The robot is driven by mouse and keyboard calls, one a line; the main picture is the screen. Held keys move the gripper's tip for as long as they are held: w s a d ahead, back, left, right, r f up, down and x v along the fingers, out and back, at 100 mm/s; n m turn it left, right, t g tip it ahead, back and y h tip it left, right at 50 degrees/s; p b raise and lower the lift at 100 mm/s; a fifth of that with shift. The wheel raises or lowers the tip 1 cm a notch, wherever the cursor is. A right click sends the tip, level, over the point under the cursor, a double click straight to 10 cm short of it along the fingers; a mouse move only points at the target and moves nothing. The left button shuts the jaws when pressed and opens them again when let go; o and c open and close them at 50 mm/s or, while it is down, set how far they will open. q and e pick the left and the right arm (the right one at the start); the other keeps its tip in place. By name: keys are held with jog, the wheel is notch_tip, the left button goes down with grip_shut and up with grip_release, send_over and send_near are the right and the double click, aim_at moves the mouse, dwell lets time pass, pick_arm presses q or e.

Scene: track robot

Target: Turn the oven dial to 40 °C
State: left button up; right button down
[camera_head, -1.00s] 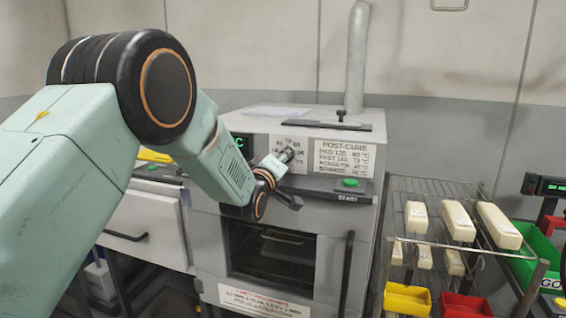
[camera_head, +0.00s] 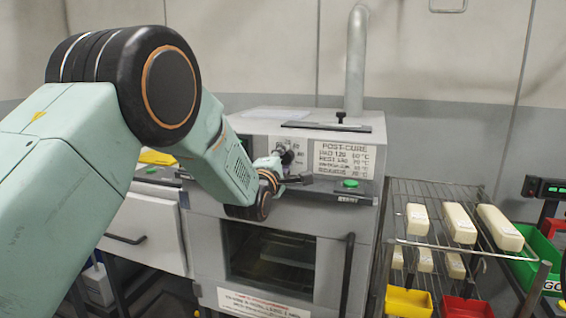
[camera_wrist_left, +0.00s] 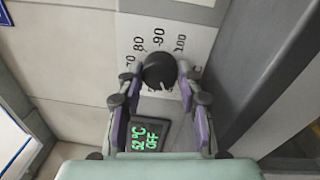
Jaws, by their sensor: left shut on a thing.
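The dark oven dial (camera_wrist_left: 160,70) is on a pale panel with printed numbers; 80, 90 and 100 can be read, others are partly hidden. In the head view the dial (camera_head: 287,156) is mostly covered by my left gripper (camera_head: 285,160). In the left wrist view my left gripper (camera_wrist_left: 159,76) has its purple-padded fingers on both sides of the dial, shut on it. A green display (camera_wrist_left: 147,135) beside the dial appears to read 52 °C and OFF. The exact pointer setting cannot be told. My right gripper is not in view.
A green button (camera_head: 350,183) is on the ledge right of the dial. The oven door (camera_head: 275,255) below is closed, with a vertical handle (camera_head: 347,272). A wire rack (camera_head: 437,187) with several pale blocks stands right. A POST-CURE sign (camera_head: 344,158) is above the button.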

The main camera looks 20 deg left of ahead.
pick_arm(q)
jog(key=shift+f+n, duration=0.1)
jog(key=shift+n, duration=0.2)
dwell(0.4)
jog(key=o, duration=1.2)
jog(key=shift+d, duration=0.1)
jog(key=shift+r, duration=0.2)
